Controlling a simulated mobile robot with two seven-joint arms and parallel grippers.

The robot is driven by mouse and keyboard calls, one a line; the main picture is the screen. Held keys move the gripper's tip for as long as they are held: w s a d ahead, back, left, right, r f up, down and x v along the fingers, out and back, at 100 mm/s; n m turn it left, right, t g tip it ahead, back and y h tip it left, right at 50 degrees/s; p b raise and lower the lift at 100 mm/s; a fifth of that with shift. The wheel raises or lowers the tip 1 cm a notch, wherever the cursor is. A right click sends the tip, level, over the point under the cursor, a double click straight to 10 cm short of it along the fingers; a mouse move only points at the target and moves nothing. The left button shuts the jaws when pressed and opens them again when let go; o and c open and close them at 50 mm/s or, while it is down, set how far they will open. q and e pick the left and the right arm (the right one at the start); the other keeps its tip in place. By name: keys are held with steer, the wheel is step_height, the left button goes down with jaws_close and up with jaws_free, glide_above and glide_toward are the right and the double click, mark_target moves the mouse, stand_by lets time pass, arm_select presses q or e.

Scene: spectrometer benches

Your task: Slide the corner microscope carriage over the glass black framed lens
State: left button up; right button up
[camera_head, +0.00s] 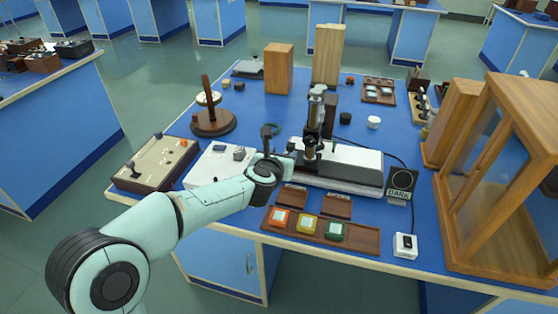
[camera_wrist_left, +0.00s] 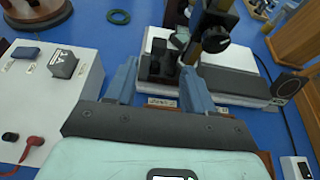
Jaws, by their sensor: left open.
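The microscope (camera_head: 314,125) stands upright on a black carriage on a long white-and-grey base (camera_head: 345,168) in the middle of the bench. In the left wrist view the carriage's black foot (camera_wrist_left: 160,65) and lower column (camera_wrist_left: 212,30) show at the top centre. My left gripper (camera_head: 283,160) is at the left end of the base, beside the carriage. In the left wrist view its two blue-grey fingers (camera_wrist_left: 160,90) are apart, with the carriage foot ahead between them and no grip on it. I cannot pick out the black framed glass lens with certainty. My right gripper is not in view.
A wooden tray (camera_head: 368,240) with coloured blocks lies at the front edge. A "DARK" display (camera_head: 402,183) and glass-sided wooden cabinet (camera_head: 505,185) stand right. A white box (camera_head: 215,166) is left of the base.

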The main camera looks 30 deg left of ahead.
arm_select(q)
steer(key=shift+v, duration=1.8)
steer(key=shift+f, duration=0.1)
